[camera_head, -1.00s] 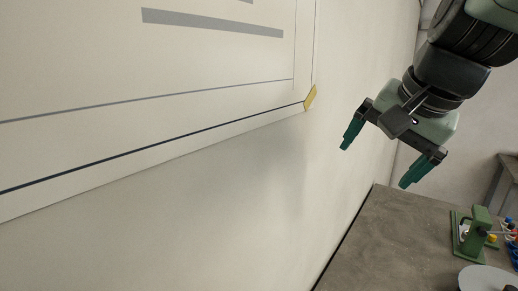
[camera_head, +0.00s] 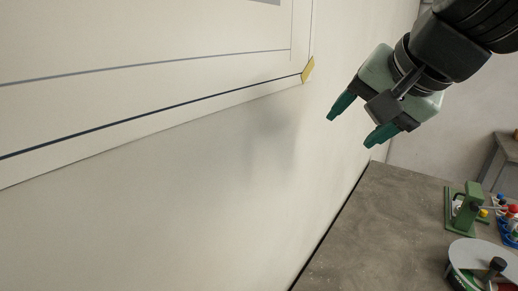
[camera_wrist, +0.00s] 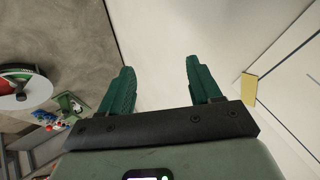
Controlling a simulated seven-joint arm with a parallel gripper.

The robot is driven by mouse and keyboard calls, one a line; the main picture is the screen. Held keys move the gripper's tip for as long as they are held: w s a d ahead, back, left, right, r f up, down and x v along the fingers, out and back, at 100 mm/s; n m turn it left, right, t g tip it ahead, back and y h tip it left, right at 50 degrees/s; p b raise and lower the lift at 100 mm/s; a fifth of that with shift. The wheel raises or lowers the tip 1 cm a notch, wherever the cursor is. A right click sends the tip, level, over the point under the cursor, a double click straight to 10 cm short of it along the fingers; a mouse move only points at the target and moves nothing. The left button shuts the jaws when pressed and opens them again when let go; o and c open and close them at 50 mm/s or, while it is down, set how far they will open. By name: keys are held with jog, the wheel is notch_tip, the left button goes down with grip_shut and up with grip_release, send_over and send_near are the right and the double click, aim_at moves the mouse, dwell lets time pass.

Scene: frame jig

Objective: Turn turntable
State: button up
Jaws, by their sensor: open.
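The turntable (camera_head: 468,254) is a pale grey disc with a dark knob (camera_head: 497,265) on it, at the lower right of the head view, partly cut off by the frame edge. It also shows at the left edge of the wrist view (camera_wrist: 37,92), where green and red parts show by the disc. My gripper (camera_head: 350,129) has green fingers, spread apart with nothing between them. It is in the air in front of the wall, above and to the left of the turntable in the head view, well apart from it.
A green fixture (camera_head: 470,207) stands on the grey table (camera_head: 380,235) behind the turntable, near small coloured parts (camera_head: 507,208). A white wall (camera_head: 230,215) with a lined sheet (camera_head: 140,75) and yellow corner tape (camera_head: 308,70) is at the left. The near table area is bare.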

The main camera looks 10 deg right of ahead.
jog(key=w+d+f+m+g, duration=0.1)
jog(key=w+d+f+m, duration=0.25)
jog(key=d, duration=0.35)
jog(key=w+d+f+m, duration=0.3)
jog(key=w+d+m, duration=0.1)
jog(key=w+d, duration=0.15)
jog(key=d+f+m, duration=0.7)
jog(key=d+f, duration=0.2)
jog(key=d, duration=0.5)
jog(key=m+t+h, duration=0.5)
jog(key=m+t, duration=0.1)
jog(key=m, duration=1.1)
send_near(502, 264)
jog(key=shift+n, duration=0.25)
jog(key=x, duration=1.1)
jog(key=shift+d, duration=0.2)
jog(key=shift+c, duration=0.4)
grip_shut()
